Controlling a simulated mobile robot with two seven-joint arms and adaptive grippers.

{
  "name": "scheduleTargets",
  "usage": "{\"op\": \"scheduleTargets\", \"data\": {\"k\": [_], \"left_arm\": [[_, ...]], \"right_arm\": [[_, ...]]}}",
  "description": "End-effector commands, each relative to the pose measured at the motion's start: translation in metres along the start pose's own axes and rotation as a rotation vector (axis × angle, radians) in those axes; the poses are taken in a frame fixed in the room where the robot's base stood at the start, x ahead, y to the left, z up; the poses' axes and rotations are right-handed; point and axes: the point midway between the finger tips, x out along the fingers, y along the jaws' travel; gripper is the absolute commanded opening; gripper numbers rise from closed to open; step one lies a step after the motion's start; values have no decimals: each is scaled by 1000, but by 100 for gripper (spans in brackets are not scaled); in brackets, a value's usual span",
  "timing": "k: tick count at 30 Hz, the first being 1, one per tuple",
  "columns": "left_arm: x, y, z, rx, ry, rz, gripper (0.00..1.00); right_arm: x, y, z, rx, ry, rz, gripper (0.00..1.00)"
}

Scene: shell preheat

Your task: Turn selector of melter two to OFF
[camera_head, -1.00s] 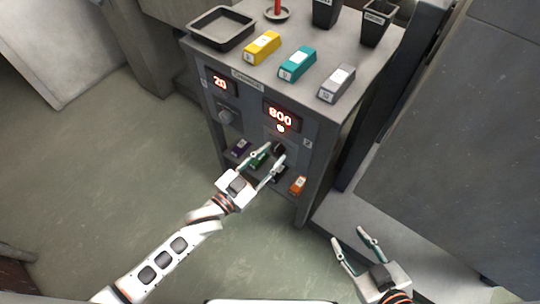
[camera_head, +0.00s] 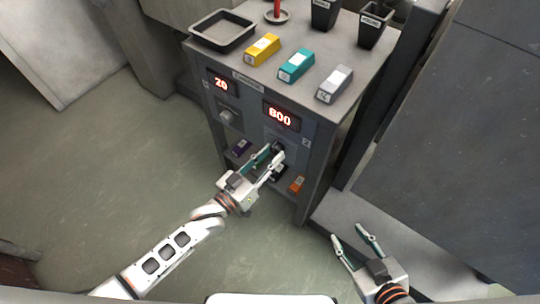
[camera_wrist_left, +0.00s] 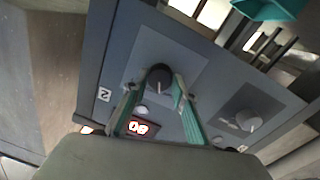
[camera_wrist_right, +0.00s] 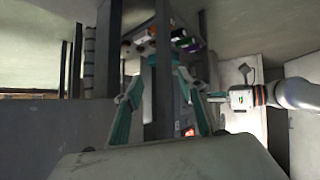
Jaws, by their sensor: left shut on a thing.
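The selector of melter two is a dark round knob (camera_wrist_left: 158,76) on the grey front panel, beside the "2" label (camera_wrist_left: 104,94). A short light mark on it points toward the display side. In the head view the knob (camera_head: 278,146) is partly hidden by my left gripper (camera_head: 272,156). That gripper is shut on the knob, one finger on each side. Melter two's display (camera_head: 281,115) reads 800, and the small lamp below it is dark. My right gripper (camera_head: 348,234) is open and empty, low at the right, away from the panel.
Melter one's display (camera_head: 220,84) reads 20, with a grey knob (camera_head: 227,116) below. Yellow (camera_head: 262,50), teal (camera_head: 296,66) and grey (camera_head: 335,84) blocks, a dark tray (camera_head: 223,42) and cups stand on top. Purple (camera_head: 240,147) and orange (camera_head: 297,184) blocks sit below the panel.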

Motion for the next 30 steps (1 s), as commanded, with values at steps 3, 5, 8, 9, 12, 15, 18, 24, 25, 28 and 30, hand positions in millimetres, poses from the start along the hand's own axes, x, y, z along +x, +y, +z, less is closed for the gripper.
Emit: {"op": "scheduleTargets", "data": {"k": [3,5,8,9,12,15,18,24,25,28,30], "left_arm": [[0,0,-1,-93,6,-1,5],[0,0,0,-138,10,-1,5],[0,0,0,-205,13,-3,5],[0,0,0,-227,14,-3,5],[0,0,0,-278,19,-4,5],[0,0,0,-316,21,-4,5],[0,1,1,-342,23,-5,5],[0,1,1,-365,24,-5,6],[0,1,1,-366,24,-5,6],[0,1,1,-368,24,-5,6],[0,1,1,-368,24,-5,5]], "right_arm": [[-1,0,1,1,-3,2,40],[-1,1,0,1,-2,2,40],[-1,1,-1,2,0,4,40],[-1,1,-1,2,0,4,40],[-2,2,-1,3,0,5,40],[-2,1,0,3,-1,5,40],[-2,1,1,3,-3,5,40],[-2,1,2,3,-6,4,40],[-2,1,2,4,-6,4,40],[-2,1,2,3,-6,4,40],[-2,1,2,4,-6,5,40]]}}
